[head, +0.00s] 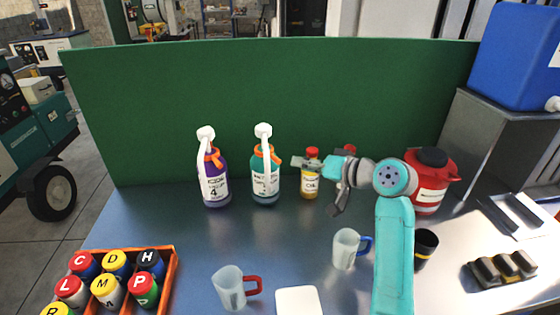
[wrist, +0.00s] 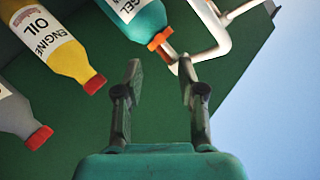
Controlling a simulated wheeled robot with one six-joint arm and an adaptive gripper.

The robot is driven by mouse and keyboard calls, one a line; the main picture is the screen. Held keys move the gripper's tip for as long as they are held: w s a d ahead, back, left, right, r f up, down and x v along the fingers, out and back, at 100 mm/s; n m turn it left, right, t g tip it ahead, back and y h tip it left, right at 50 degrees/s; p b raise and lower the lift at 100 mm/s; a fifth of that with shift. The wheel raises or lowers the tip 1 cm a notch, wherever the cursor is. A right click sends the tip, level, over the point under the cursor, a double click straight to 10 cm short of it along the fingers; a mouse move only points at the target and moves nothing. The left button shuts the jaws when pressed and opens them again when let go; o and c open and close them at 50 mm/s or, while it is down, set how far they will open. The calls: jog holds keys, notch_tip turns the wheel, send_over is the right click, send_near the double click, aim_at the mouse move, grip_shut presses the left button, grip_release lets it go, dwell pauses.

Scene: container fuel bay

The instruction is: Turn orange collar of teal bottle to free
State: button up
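The teal bottle (head: 265,184) stands upright at the back of the table, with an orange collar (head: 273,156) below its white bent pump head (head: 263,130). In the wrist view the teal bottle (wrist: 135,17) appears tilted at the top. Its orange collar (wrist: 160,39) shows just beyond the gap between my fingertips, with the white tube (wrist: 211,42) to the right. My gripper (wrist: 159,70) is open and empty there, its two fingers apart. In the head view my gripper (head: 299,162) points left toward the collar from the right, in front of the oil bottle.
A purple bottle (head: 214,186) with a similar pump stands left of the teal one. A yellow oil bottle (head: 310,186) with a red cap stands close on the right. A green panel (head: 170,115) rises behind.

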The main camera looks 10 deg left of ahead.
aim_at(277, 160)
jog(key=x, duration=1)
jog(key=shift+f, duration=0.15)
grip_shut()
